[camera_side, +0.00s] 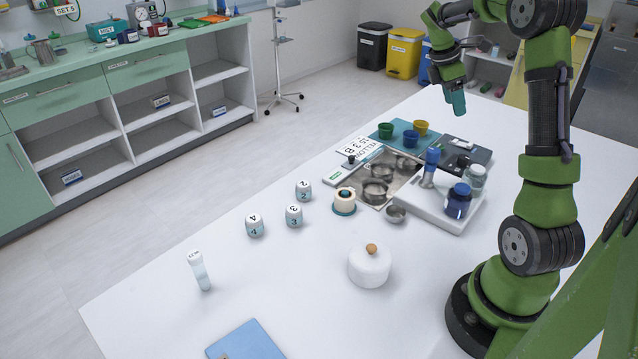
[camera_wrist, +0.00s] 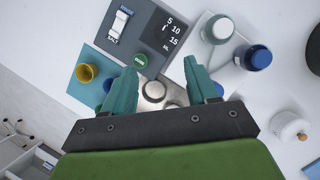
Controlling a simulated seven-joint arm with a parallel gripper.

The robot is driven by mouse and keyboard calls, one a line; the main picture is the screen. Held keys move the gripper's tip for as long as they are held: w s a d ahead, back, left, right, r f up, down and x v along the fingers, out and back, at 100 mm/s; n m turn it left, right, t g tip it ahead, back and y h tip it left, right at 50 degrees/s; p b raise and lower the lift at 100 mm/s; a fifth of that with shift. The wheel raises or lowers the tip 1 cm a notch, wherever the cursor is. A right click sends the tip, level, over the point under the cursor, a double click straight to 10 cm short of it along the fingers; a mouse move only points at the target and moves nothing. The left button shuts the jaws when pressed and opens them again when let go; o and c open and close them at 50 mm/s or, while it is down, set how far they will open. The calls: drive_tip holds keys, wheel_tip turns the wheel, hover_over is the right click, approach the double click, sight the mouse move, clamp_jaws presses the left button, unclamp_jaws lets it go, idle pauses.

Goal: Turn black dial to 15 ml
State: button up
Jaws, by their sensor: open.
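A dark grey panel (camera_wrist: 135,45) lies on the table, and it also shows in the side view (camera_side: 481,154). On it is a black dial area (camera_wrist: 164,30) with a short white pointer mark and white figures 5, 10, 15 and ML along its right. The mark is small and its exact setting is hard to read. In the side view my gripper (camera_side: 455,102) hangs well above the panel, touching nothing.
Green (camera_side: 386,131), blue (camera_side: 410,137) and yellow (camera_side: 421,128) cups stand on a teal mat. A metal tray (camera_side: 350,190) with bowls and a white stand (camera_side: 440,212) with bottles are close to the panel.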

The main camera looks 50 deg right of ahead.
sight(464, 157)
drive_tip(key=shift+n, duration=0.3)
drive_tip(key=x, duration=1.7)
drive_tip(key=shift+a, duration=0.3)
drive_tip(key=c, duration=1)
drive_tip(key=shift+c, duration=0.2)
